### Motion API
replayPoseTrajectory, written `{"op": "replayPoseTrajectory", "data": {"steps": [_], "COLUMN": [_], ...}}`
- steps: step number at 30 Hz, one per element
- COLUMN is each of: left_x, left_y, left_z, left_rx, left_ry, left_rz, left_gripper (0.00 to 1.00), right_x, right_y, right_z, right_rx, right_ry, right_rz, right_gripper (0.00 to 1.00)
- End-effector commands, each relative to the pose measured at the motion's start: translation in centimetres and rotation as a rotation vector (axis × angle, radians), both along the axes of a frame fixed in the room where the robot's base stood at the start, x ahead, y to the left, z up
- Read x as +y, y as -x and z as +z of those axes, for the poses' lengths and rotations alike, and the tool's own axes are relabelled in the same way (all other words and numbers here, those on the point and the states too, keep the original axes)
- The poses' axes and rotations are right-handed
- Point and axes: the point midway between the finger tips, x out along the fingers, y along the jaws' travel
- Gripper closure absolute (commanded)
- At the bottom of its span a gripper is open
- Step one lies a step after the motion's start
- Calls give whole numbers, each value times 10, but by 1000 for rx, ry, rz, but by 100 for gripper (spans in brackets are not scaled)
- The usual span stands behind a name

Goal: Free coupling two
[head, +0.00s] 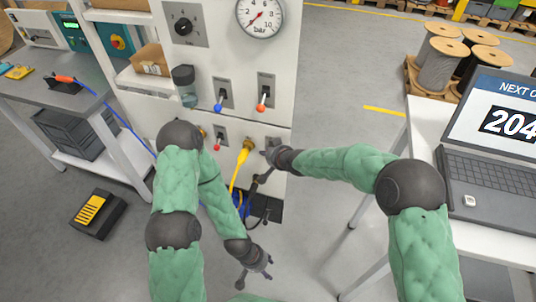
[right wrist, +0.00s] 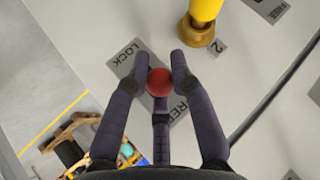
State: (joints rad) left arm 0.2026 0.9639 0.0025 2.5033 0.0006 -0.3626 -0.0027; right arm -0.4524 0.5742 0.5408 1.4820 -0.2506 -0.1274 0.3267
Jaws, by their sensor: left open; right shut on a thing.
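Coupling two (head: 243,156) is a yellow plug with a brass collar on the lower panel, its yellow hose hanging down. In the right wrist view the yellow plug (right wrist: 205,12) sits in its brass collar beside a label "2". My right gripper (right wrist: 160,75) is shut on the red ball knob (right wrist: 159,82) of the lever beside it. The knob lies over a grey plate marked LOCK and FREE (right wrist: 133,62), about midway between the words. In the head view my right gripper (head: 272,155) hides this lever. My left gripper (head: 256,274) is open and empty, low in front of the panel.
Levers with blue (head: 219,107), orange (head: 261,106) and red (head: 216,147) knobs stand on the panel. A gauge (head: 261,15) is above. A workbench (head: 62,92) is left, a laptop (head: 490,160) on a table right. Cable reels (head: 442,62) stand behind.

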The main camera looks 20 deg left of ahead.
Motion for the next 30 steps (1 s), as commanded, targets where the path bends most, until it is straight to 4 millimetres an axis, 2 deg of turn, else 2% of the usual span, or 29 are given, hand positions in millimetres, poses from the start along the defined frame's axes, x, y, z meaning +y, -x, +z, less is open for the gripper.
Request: {"op": "replayPoseTrajectory", "data": {"steps": [16, 17, 19, 30], "left_x": [0, 0, 0, 0], "left_y": [0, 0, 0, 0], "left_z": [0, 0, 0, 0], "left_rx": [0, 0, 0, 0], "left_ry": [0, 0, 0, 0], "left_rz": [0, 0, 0, 0], "left_gripper": [50, 50, 50, 50], "right_x": [0, 0, 0, 0], "right_y": [-2, -2, -2, -1], "right_z": [3, 3, 3, 1], "right_rx": [5, 5, 5, 8], "right_ry": [-3, -3, -3, -2], "right_rz": [-1, -1, -1, -1], "right_gripper": [100, 71, 52, 52]}}
